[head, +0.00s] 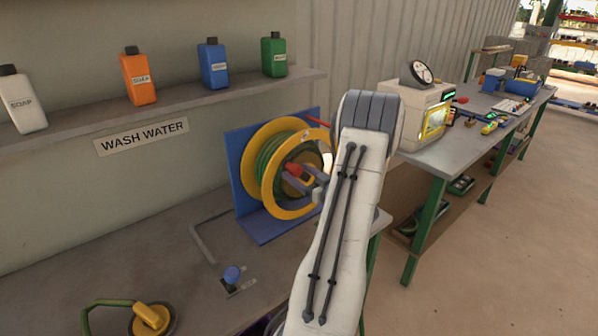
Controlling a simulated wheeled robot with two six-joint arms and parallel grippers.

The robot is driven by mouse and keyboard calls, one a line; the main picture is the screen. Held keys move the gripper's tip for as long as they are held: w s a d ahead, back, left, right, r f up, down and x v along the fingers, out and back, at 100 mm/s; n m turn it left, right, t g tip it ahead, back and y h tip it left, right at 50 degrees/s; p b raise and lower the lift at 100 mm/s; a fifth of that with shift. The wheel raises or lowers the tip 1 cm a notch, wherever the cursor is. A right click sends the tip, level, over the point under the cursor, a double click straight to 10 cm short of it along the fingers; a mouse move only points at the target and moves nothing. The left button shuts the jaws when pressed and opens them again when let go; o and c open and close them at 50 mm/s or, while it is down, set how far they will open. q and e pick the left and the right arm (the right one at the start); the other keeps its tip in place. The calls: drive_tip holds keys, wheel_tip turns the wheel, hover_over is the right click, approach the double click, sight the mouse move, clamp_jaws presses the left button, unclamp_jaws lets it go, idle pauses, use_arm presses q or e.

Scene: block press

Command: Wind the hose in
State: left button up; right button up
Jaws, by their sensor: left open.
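The hose reel (252,184) has yellow rims and stands upright on a blue bracket (236,148) on the grey bench. Green hose (268,158) is wound between the rims. A red crank knob (292,169) shows at the front of the reel. My left gripper (293,178) is open at the knob, with its fingers pointing left toward it. Whether they touch it I cannot tell. My left forearm hides the reel's right side. A green hose-like loop with a yellow piece (150,316) lies at the bottom left, cut by the frame edge. My right gripper is not in view.
A blue-knobbed tap (232,274) and a bent grey pipe (204,243) are on the bench. Several bottles, including an orange one (139,80), stand on the shelf above. A second bench (440,158) with a scale and boxes is at right, with open floor beyond.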

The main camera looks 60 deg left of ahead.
use_arm(q)
clamp_jaws()
idle(1.5)
